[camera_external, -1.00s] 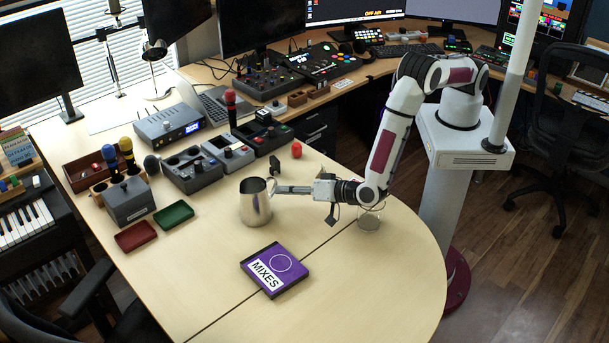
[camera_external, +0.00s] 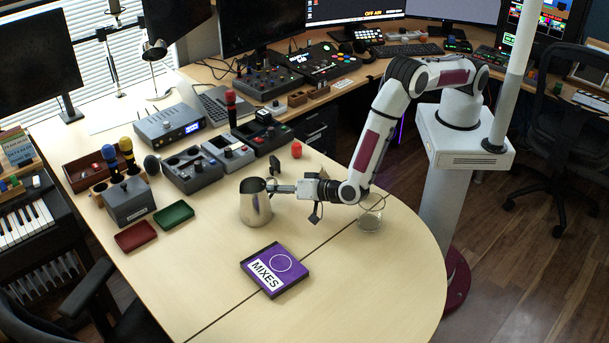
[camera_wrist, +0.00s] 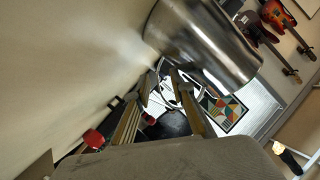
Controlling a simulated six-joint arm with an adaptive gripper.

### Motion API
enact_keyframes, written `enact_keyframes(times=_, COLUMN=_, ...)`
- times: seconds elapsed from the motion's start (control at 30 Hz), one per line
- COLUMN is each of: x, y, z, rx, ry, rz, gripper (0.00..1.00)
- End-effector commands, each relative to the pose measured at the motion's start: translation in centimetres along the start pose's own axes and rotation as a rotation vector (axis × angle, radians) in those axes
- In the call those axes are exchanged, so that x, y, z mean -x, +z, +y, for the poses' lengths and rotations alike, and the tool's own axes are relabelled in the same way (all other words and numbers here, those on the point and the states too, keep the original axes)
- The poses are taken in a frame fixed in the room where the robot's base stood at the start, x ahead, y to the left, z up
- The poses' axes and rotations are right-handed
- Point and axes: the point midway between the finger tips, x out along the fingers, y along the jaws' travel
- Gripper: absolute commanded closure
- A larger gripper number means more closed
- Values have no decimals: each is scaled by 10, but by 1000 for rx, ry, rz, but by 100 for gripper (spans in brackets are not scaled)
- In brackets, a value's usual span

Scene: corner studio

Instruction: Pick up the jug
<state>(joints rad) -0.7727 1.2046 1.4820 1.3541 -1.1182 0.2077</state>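The jug (camera_external: 256,207) is a shiny metal pitcher, upright on the light wooden desk (camera_external: 200,265). Its handle faces right, towards my gripper (camera_external: 277,187), which reaches in level at handle height. In the wrist view the jug body (camera_wrist: 205,40) fills the upper middle, with its thin curved handle close to my fingertips. The two fingers of my gripper (camera_wrist: 161,78) are apart, with a gap between their tips. The handle lies at or near this gap; I cannot tell whether a finger touches it.
A clear glass (camera_external: 370,218) stands below my forearm. A purple MIXES box (camera_external: 275,269) lies in front of the jug. Green (camera_external: 174,215) and red (camera_external: 135,236) trays, grey control units (camera_external: 190,170) and a red object (camera_external: 297,150) stand left and behind.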

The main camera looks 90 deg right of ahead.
Motion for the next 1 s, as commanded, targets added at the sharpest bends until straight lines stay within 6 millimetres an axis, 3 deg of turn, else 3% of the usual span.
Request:
enact_keyframes(times=0.37, x=0, y=0, z=0, rx=0, ry=1, rz=0, gripper=77)
enact_keyframes(times=0.4, x=0, y=0, z=0, rx=0, ry=1, rz=0, gripper=79)
enact_keyframes(times=0.5, x=0, y=0, z=0, rx=0, ry=1, rz=0, gripper=100)
enact_keyframes(times=1.0, x=0, y=-1, z=-2, rx=-3, ry=-2, rz=2, gripper=100)
